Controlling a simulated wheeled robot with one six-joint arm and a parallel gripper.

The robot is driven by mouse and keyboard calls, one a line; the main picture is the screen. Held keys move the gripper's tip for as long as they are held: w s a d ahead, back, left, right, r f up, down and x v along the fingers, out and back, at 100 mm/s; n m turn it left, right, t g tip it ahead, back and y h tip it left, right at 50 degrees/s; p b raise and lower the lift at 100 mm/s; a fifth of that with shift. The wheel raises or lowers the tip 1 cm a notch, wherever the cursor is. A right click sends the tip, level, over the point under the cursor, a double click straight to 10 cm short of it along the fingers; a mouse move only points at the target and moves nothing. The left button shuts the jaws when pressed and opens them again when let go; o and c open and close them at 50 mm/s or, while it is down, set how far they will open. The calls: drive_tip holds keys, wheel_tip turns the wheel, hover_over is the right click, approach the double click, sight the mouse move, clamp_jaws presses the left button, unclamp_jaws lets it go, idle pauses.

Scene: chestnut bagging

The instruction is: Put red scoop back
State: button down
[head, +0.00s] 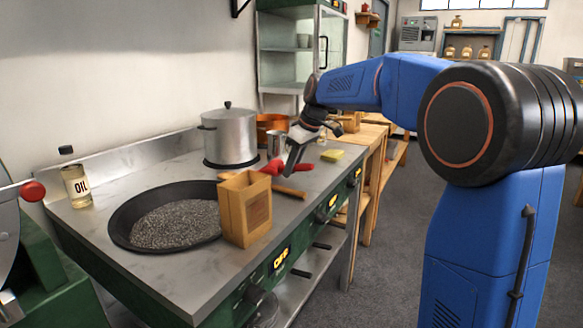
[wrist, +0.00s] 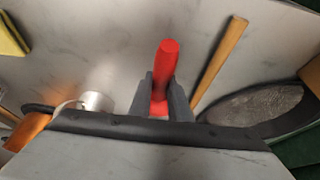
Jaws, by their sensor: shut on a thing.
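The red scoop (wrist: 166,72) is between the two fingers of my gripper (wrist: 163,95) in the wrist view, with its red handle end showing. In the head view my gripper (head: 291,163) points down over the counter behind the wooden box, and a red part of the scoop (head: 271,167) shows just left of the fingers. The gripper is shut on the scoop. The rest of the scoop is mostly hidden, and I cannot tell whether it touches the counter.
A black pan (head: 122,222) of grey granules and a wooden box (head: 245,208) stand in front. A wooden handle (head: 289,191) lies beside the gripper. A lidded pot (head: 229,135), metal cup (head: 277,144) and yellow sponge (head: 332,155) are behind. An oil bottle (head: 76,185) stands left.

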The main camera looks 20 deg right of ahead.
drive_tip(key=shift+f, duration=0.4)
drive_tip(key=c, duration=1.6)
unclamp_jaws()
drive_tip(key=shift+o, duration=0.2)
drive_tip(key=v, duration=1.7)
drive_tip(key=s+d+f+m+h, duration=0.1)
drive_tip(key=s+f+m, duration=0.3)
drive_tip(key=s+f, duration=1.1)
drive_tip(key=s+d+f+m+t+h, duration=0.1)
drive_tip(key=s+f+m, duration=0.4)
drive_tip(key=s+f, duration=0.9)
drive_tip(key=s+h, duration=0.1)
drive_tip(key=s, duration=0.8)
drive_tip(key=shift+f+t, duration=0.3)
drive_tip(key=shift+f, duration=0.1)
